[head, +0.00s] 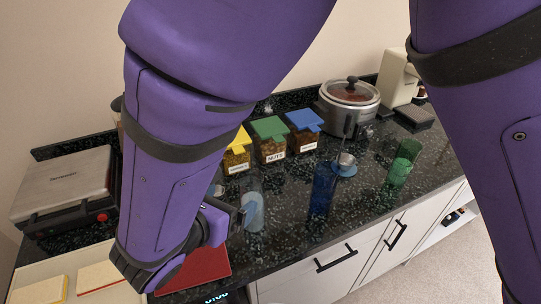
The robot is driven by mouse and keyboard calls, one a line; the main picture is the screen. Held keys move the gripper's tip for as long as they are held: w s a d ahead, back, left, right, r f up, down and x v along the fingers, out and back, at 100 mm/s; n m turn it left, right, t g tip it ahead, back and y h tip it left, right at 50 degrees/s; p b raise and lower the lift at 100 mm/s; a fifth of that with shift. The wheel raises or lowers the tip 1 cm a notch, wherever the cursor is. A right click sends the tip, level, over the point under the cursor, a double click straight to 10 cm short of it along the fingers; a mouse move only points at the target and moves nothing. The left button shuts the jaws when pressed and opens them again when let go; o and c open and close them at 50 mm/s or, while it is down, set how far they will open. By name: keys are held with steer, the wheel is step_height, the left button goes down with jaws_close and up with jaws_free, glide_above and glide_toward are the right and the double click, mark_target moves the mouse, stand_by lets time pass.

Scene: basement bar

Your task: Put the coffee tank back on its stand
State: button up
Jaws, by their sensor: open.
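I cannot pick out the coffee tank or its stand for sure. A brown-rimmed thing (117,104) shows at the left behind my purple arm, mostly hidden. A beige machine (398,78) stands at the back right, with a dark flat pad (414,117) in front of it. My gripper (226,207) is low over the counter, largely hidden by my forearm. Its dark fingers point right, close to a clear glass (253,212) with something pale blue in it. The jaws are open, and I see nothing held; contact with the glass cannot be told.

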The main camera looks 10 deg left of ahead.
mark_target(251, 183)
steer(key=x, duration=0.9)
steer(key=shift+w+r, duration=0.15)
steer(key=c, duration=1.7)
